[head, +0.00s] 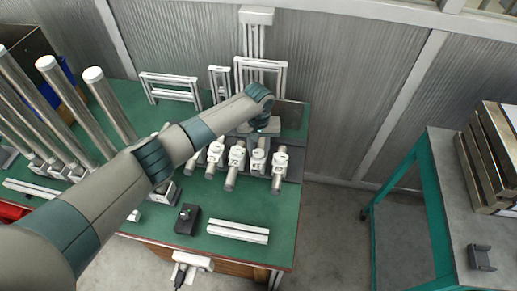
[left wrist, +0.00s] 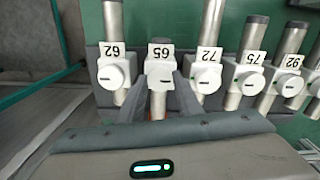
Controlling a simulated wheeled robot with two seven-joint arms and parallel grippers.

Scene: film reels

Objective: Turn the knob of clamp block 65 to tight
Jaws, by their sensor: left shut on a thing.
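Clamp block 65 (left wrist: 160,52) shows its label in the left wrist view, with its round white knob (left wrist: 159,76) just below. The knob has a short dark slot mark, partly hidden by my fingers. My left gripper (left wrist: 160,88) has a finger on each side of this knob and is shut on it. In the head view my left gripper (head: 263,126) reaches down over the right part of the clamp row, and its fingertips are hard to make out. My right gripper is not in view.
Block 62 (left wrist: 114,76) stands close on one side and block 72 (left wrist: 206,75) on the other. Blocks 75 (left wrist: 249,80) and 92 (left wrist: 288,84) follow. A dark box (head: 187,219) and a pale rail (head: 238,232) lie on the green table (head: 282,240).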

